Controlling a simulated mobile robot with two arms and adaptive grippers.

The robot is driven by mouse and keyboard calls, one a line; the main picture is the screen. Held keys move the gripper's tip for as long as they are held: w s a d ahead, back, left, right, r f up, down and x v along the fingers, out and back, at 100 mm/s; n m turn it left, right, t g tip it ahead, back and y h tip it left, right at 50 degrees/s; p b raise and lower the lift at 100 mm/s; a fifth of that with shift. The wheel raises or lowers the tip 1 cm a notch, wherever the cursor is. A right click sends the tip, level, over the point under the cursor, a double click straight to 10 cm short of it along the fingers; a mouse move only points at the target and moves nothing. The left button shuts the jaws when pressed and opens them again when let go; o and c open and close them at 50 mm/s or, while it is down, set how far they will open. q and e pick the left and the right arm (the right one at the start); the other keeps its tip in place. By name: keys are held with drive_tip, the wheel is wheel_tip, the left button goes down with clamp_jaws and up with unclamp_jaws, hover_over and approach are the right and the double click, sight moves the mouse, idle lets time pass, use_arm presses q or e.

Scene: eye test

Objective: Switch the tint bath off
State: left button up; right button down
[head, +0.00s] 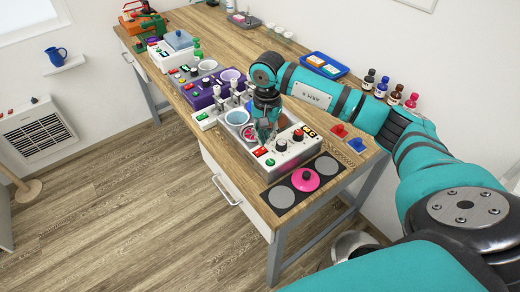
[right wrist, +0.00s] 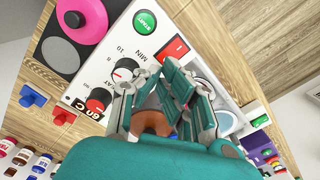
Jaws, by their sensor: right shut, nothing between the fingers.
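A white bath unit (head: 295,153) with a slanted front panel and round wells stands on the bench; I cannot read a name on it. Its red rocker switch (head: 261,151) also shows in the right wrist view (right wrist: 174,47), beside the green START button (right wrist: 145,21). Contact cannot be told. My left gripper is out of view.
Red (head: 339,130) and blue (head: 356,145) pieces lie to the right. A purple unit (head: 200,97) stands farther left, and several bottles (head: 381,88) stand behind my right arm.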

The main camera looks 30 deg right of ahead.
sight(266, 149)
drive_tip(key=shift+f+b, duration=1.25)
drive_tip(key=shift+f, duration=0.15)
idle(0.7)
drive_tip(key=shift+r, duration=0.1)
drive_tip(key=shift+r+p, duration=1.8)
drive_tip(key=shift+r, duration=1.7)
